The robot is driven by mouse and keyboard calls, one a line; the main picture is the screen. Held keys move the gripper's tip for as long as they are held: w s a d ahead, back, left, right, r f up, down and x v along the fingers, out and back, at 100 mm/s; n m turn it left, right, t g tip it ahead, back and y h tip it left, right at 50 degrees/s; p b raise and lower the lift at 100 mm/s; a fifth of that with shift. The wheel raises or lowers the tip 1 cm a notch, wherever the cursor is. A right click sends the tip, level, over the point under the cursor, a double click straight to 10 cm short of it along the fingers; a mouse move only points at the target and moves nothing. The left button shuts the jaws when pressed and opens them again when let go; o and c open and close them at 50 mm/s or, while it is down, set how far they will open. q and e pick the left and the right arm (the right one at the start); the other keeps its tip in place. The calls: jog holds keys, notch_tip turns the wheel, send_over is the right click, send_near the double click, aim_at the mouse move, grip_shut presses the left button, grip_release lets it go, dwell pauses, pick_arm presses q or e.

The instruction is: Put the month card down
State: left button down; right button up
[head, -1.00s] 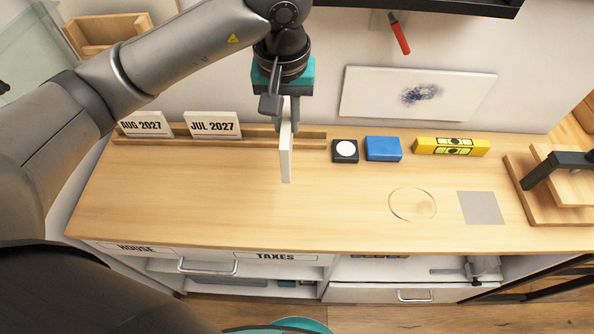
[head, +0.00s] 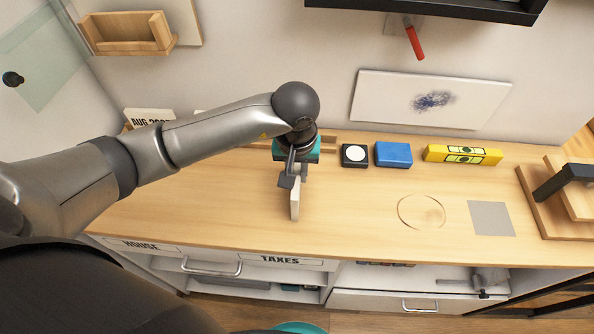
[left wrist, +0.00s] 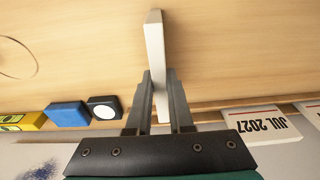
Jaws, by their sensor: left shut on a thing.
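A white month card (head: 295,206) is held edge-on by my left gripper (head: 298,172) over the wooden counter, in front of the card rail. The card also shows in the left wrist view (left wrist: 155,60), where my left gripper (left wrist: 160,95) has its two fingers shut on it. The card's printed face does not show. I cannot tell whether its lower edge touches the counter. The wooden rail (head: 328,140) runs along the back. The AUG 2027 card (head: 150,117) stands in it, partly hidden by my arm. The JUL 2027 card (left wrist: 262,137) shows in the left wrist view. My right gripper is not in view.
A black box with a white disc (head: 355,155), a blue block (head: 393,154) and a yellow level (head: 463,154) lie along the back. A ring mark (head: 421,212) and a grey square (head: 491,218) are at right. The front left counter is clear.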

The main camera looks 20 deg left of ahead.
pick_arm(q)
jog(key=shift+f, duration=0.15)
jog(key=c, duration=0.8)
grip_release()
